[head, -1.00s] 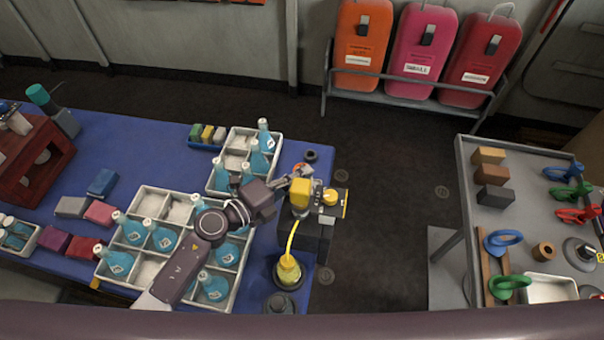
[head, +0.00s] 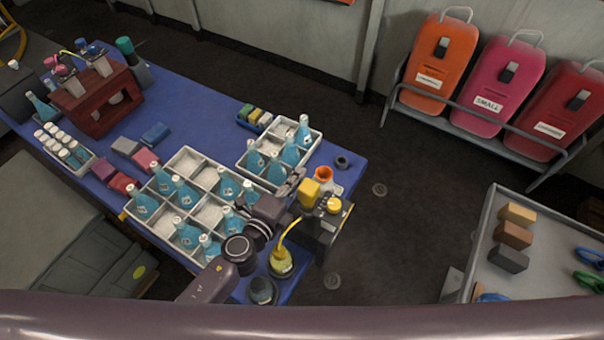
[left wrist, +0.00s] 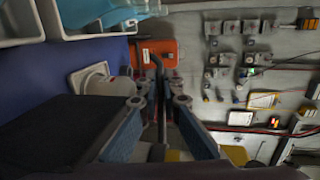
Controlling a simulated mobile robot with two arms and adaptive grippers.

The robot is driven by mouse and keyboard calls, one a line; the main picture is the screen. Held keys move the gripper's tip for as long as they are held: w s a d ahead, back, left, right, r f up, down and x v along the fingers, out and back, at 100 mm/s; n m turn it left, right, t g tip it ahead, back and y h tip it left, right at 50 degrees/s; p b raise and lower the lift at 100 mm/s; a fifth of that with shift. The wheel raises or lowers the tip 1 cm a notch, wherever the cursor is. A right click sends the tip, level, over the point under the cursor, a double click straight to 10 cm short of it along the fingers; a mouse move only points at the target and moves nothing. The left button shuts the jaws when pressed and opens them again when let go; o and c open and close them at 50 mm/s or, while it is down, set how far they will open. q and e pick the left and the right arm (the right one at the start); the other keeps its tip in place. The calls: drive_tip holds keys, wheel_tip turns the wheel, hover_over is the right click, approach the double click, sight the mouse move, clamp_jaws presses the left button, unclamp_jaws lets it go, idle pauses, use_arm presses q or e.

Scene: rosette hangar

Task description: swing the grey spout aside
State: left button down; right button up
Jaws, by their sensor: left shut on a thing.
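My left gripper (head: 291,183) is at the left side of the dark dispenser (head: 320,236) with yellow parts, near the table's right end. In the left wrist view its two blue-grey fingers (left wrist: 159,102) stand on either side of a thin dark grey spout (left wrist: 154,70) and are shut on it. The spout is bent at its top. In the head view I cannot pick the spout out beside the gripper and yellow block (head: 309,192). An orange funnel (head: 323,173) stands just right of the fingertips, clear of them. My right gripper is not in view.
A yellow hose runs down to a yellow flask (head: 281,262). A divided crate (head: 180,243) of blue bottles lies left, under my arm; a smaller crate (head: 307,150) stands behind. A dark ring (head: 342,162) lies near the corner.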

use_arm(q)
drive_tip(key=shift+s+a+f+n+t+y+b, duration=0.1)
drive_tip(key=shift+s+a+n+t+y+b, duration=0.25)
drive_tip(key=shift+n+y+b, duration=0.4)
drive_tip(key=shift+s+a+r+n+t+y+b, duration=0.1)
drive_tip(key=shift+s+a+n+t+y+b, duration=0.1)
drive_tip(key=shift+a+n+y+b, duration=0.55)
drive_tip(key=shift+s+a+f+n+t+y+b, duration=0.1)
drive_tip(key=shift+s+a+n+t+y+b, duration=0.3)
drive_tip(key=shift+y, duration=0.6)
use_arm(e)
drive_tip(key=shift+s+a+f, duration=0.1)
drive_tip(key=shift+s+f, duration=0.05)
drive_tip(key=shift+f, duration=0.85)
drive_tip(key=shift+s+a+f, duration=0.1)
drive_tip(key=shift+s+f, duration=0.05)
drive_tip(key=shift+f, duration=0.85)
use_arm(q)
drive_tip(key=shift+w+d, duration=0.2)
drive_tip(key=c, duration=2.4)
unclamp_jaws()
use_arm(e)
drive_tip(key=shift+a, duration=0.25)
use_arm(q)
drive_tip(key=v, duration=1.2)
drive_tip(key=shift+d, duration=0.1)
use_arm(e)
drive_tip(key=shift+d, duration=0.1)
